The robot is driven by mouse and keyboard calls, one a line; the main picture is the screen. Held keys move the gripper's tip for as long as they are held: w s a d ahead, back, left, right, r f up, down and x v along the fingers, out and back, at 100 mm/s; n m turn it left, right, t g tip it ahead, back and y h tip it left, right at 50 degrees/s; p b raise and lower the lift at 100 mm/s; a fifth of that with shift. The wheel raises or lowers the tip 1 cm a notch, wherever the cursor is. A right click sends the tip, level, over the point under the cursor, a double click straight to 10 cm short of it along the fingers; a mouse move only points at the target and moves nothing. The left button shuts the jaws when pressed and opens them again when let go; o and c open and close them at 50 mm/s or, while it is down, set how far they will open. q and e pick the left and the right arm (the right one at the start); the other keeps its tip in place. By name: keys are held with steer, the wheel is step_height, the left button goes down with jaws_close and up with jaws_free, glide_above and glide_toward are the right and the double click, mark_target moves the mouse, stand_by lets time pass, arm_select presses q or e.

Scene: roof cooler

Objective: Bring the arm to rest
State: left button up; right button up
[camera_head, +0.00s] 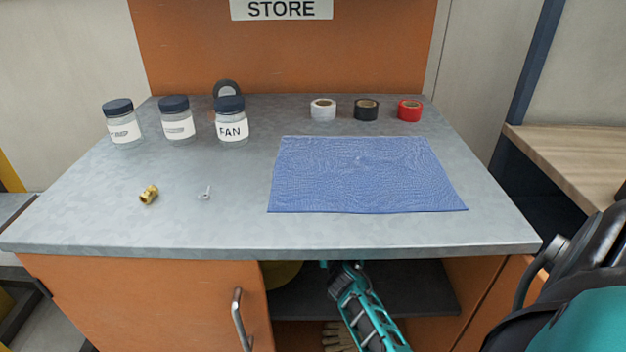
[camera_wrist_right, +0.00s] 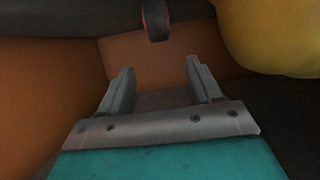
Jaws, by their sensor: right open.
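My right gripper (camera_wrist_right: 159,66) is open in the right wrist view, with nothing between its two grey fingers. In the head view my teal right wrist (camera_head: 362,305) reaches into the open part of the orange cabinet, below the counter top. The counter's front edge hides the fingertips there. A yellow rounded thing (camera_wrist_right: 272,36) is beside the gripper in the wrist view, apart from the fingers. A dark roll with a reddish rim (camera_wrist_right: 155,18) is beyond the fingertips. My left gripper is not in view.
The grey counter (camera_head: 170,225) carries several jars, tape rolls, a blue cloth (camera_head: 365,175), a brass fitting (camera_head: 149,195) and a small clear or metallic piece (camera_head: 204,193).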

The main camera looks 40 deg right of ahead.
steer(key=s+a+r+n+y+p, duration=0.2)
steer(key=s+a, duration=0.3)
steer(key=a, duration=0.3)
steer(key=s+a+r+n+y+p, duration=0.2)
steer(key=s+a+n+y+p, duration=0.2)
steer(key=a, duration=0.5)
steer(key=s+a+r+n+y+p, duration=0.2)
steer(key=s+a+n+y+p, duration=0.1)
steer(key=s+a, duration=0.4)
steer(key=shift+s+a+r+n+y+p, duration=0.3)
steer(key=shift+a+n+y, duration=0.3)
steer(key=shift+a+y, duration=0.4)
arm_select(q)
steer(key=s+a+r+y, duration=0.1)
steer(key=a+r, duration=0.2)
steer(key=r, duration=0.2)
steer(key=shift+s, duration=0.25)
arm_select(e)
steer(key=shift+f, duration=0.1)
steer(key=shift+c, duration=0.5)
